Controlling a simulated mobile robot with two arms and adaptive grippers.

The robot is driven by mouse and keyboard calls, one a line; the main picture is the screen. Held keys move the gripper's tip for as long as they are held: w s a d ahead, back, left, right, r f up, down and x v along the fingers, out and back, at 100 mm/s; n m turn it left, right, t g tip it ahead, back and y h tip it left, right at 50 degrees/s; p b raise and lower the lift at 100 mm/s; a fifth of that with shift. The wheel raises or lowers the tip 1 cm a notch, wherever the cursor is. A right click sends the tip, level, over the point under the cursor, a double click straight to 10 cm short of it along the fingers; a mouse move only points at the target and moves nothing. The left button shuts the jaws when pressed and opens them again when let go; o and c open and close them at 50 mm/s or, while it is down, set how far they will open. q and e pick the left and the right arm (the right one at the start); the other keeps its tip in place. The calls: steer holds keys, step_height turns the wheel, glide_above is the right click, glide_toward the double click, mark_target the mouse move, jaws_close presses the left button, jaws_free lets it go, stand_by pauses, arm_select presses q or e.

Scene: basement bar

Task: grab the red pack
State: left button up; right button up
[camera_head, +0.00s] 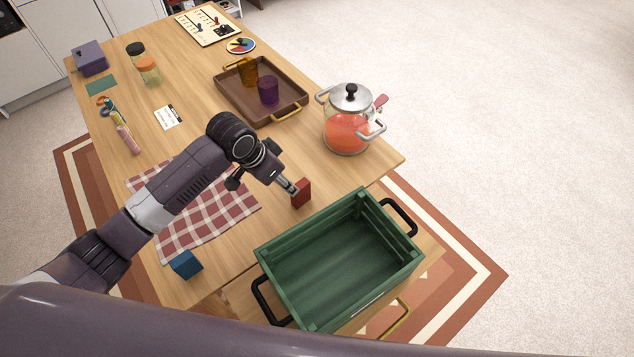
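The red pack (302,193) is a small upright block on the wooden table, just behind the green crate. My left arm reaches in from the left over the checkered cloth. My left gripper (291,187) has its fingertips right at the pack's left side, overlapping it in the picture. The fingertips look close together, but I cannot tell whether they grip the pack or only sit beside it. My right gripper is not in view.
A green crate (268,273) with black handles stands at the table's near edge. A pot (349,132) with red contents and a brown tray (232,101) stand farther back. A blue block (186,264) lies near the red-white cloth (205,228).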

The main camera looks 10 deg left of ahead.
mark_target(300, 191)
arm_select(q)
steer(key=shift+w+d, duration=0.2)
steer(key=shift+d, duration=0.65)
steer(key=shift+w+d+f, duration=0.1)
steer(key=shift+d+f, duration=0.1)
steer(key=shift+d, duration=0.05)
steer(key=x, duration=0.1)
steer(key=p+x, duration=0.1)
steer(key=x, duration=0.1)
steer(key=shift+s+f, duration=0.25)
steer(key=shift+s, duration=0.1)
steer(key=x, duration=0.2)
steer(key=shift+d+f+p, duration=0.2)
steer(key=shift+p, duration=0.1)
steer(key=shift+w+f, duration=0.15)
steer(key=shift+f, duration=0.15)
steer(key=shift+w+f, duration=0.1)
steer(key=shift+f, duration=0.1)
jaws_close()
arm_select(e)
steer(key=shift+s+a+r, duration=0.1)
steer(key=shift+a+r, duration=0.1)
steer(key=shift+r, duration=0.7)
